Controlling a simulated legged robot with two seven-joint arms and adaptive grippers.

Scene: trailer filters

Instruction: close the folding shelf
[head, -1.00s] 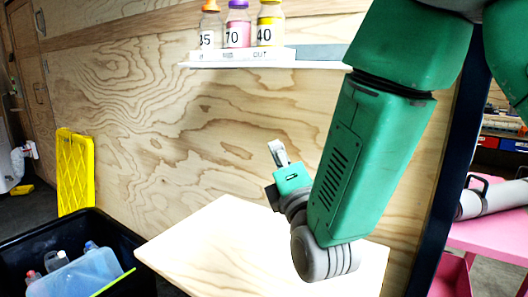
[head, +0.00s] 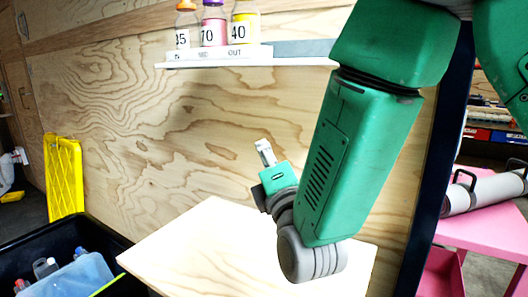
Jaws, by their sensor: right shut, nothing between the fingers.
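The folding shelf (head: 190,248) is a pale wooden board standing out from the plywood wall, its top facing up. It looks flat and bare. My right arm crosses in front of its right part and hides some of it. My right gripper (head: 264,150) is above the back of the shelf, in front of the wall, pointing up and to the left. Its fingers are shut with nothing between them. I cannot tell whether it touches the wall. My left gripper is out of view.
A small white wall ledge (head: 225,60) holds three numbered bottles above. A black bin (head: 100,240) with bottles and a blue container stands at lower left, beside a yellow panel (head: 64,178). A pink table (head: 495,225) with a grey cylinder (head: 485,193) is at right.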

